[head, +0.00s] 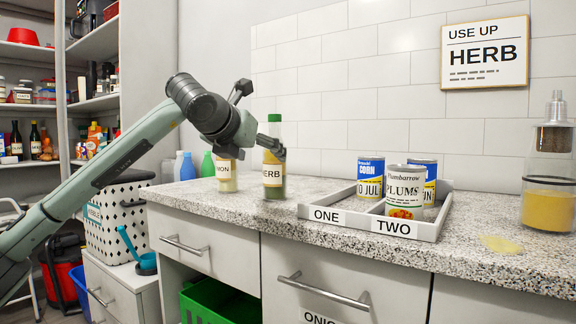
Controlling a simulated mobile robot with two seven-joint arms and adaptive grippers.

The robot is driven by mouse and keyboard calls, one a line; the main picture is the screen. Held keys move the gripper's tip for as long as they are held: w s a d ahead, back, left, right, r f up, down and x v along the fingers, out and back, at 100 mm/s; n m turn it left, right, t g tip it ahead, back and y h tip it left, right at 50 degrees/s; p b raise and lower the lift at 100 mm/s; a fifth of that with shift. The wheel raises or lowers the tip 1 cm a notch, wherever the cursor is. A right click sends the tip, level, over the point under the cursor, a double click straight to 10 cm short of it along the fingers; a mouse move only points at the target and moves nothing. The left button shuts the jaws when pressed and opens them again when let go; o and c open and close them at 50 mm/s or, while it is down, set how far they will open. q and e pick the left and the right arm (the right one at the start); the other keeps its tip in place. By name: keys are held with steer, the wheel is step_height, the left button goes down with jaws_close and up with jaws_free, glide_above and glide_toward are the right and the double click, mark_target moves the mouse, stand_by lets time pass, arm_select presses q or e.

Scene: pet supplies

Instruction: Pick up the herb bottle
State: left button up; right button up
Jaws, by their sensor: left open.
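The herb bottle (273,178) stands upright on the speckled counter, with a green cap, a label reading HERB and dark contents low down. My left gripper (258,119) is open beside the bottle's upper part, on its left. One finger crosses in front of the bottle's neck in this view; I cannot tell whether it touches. My right gripper is not in view.
A smaller jar (226,178), its label ending in MON, stands left of the herb bottle, partly behind my gripper. A tray (340,220) marked ONE and TWO holds several cans. A dispenser (548,195) stands far right, near a yellowish spill (501,244). A sign reading USE UP HERB (485,53) hangs above.

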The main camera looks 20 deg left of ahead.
mark_target(270, 159)
arm_select(q)
steer(key=shift+w, duration=0.45)
steer(key=shift+w+f, duration=0.1)
steer(key=shift+w, duration=0.3)
steer(key=shift+x, duration=0.75)
steer(key=x, duration=0.5)
steer(key=shift+d, duration=0.35)
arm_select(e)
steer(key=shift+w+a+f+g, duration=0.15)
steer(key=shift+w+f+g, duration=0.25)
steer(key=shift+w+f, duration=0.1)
arm_select(q)
steer(key=shift+c, duration=0.5)
